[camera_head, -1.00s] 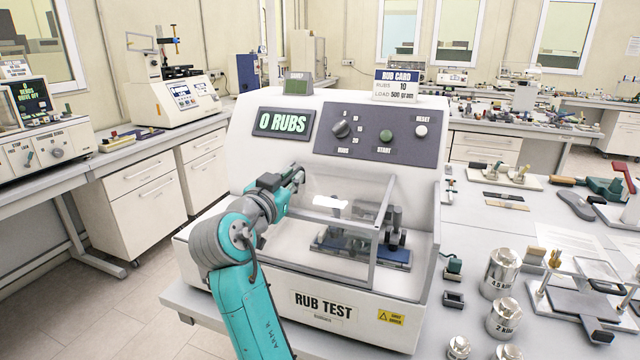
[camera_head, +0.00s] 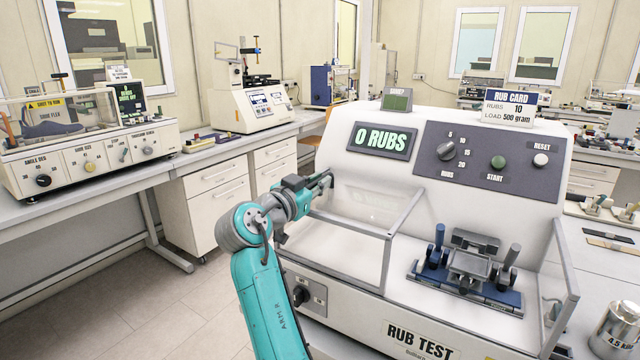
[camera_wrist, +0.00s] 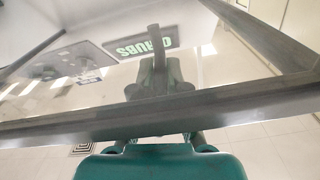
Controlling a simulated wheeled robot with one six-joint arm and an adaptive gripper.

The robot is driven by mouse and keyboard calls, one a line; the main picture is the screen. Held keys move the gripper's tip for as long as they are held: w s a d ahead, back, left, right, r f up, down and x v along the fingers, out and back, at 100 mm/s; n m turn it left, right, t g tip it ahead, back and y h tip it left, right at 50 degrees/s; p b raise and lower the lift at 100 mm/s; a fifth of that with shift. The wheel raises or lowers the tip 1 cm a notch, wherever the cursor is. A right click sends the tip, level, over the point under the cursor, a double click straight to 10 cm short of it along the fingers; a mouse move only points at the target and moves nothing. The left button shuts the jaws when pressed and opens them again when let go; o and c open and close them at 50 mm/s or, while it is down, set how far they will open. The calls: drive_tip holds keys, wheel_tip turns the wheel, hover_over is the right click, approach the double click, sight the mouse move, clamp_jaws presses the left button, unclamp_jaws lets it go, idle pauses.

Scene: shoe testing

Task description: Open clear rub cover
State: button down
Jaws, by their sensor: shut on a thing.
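The clear rub cover (camera_head: 350,225) is a see-through box with a grey frame on the front of the white rub tester (camera_head: 345,160). It stands over the left part of the test bay. The rub carriage (camera_head: 468,265) on its blue base is to the right of it, uncovered. My gripper (camera_head: 325,180) is at the upper left of the cover and shut on it; the exact grip point is small and partly hidden. In the wrist view the cover's grey frame bar (camera_wrist: 220,110) crosses the picture, with my gripper fingers (camera_wrist: 156,70) behind it.
A clear side panel (camera_head: 558,295) stands at the bay's right end. A metal weight (camera_head: 620,330) is at the lower right. The shoe flexer (camera_head: 85,140) stands on the left bench (camera_head: 105,195), with open floor between that bench and the tester.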

drive_tip(key=c, duration=1.2)
unclamp_jaws()
drive_tip(key=shift+f, duration=0.1)
drive_tip(key=v, duration=1.2)
